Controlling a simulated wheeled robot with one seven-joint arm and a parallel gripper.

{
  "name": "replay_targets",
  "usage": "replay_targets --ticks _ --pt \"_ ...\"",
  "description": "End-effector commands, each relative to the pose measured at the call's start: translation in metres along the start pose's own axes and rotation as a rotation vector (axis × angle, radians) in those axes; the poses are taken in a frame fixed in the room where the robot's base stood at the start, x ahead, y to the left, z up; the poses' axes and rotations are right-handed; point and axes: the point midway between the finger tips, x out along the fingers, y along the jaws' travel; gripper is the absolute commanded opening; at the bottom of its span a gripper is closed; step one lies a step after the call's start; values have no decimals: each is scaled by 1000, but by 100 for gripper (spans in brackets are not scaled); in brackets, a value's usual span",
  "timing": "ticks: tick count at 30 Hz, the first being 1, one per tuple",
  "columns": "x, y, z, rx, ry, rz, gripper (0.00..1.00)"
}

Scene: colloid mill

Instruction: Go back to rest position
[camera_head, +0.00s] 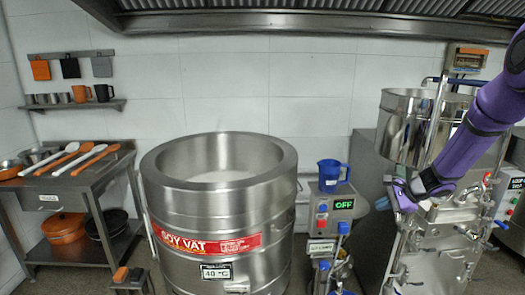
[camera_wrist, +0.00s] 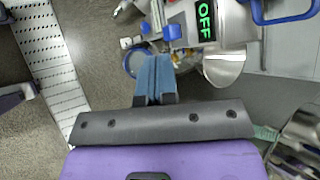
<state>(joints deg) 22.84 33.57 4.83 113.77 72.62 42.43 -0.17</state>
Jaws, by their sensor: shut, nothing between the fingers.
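My purple arm reaches in from the right in the head view, and my gripper (camera_head: 397,192) is at its lower end, in front of the steel machine (camera_head: 440,240) at the right. In the wrist view my gripper (camera_wrist: 155,62) has its blue fingers together, with nothing between them. Below and beyond the fingers are the floor and part of the small colloid mill (camera_wrist: 190,25) with its green OFF display. The mill (camera_head: 330,215) also shows in the head view, left of my gripper and apart from it.
The large soy vat (camera_head: 222,215) stands in the middle. A steel table (camera_head: 75,185) with spoons and bowls is at the left. A steel hopper (camera_head: 415,125) is close to my arm. Open floor shows in the wrist view.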

Motion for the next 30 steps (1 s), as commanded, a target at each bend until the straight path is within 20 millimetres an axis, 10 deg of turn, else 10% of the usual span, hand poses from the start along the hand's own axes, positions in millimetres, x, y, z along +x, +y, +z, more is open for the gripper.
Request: replay_targets --ticks 14,30 --pt "-102 10 153 -506 27 164 0" --pt "-208 89 267 -1017 144 351 0"
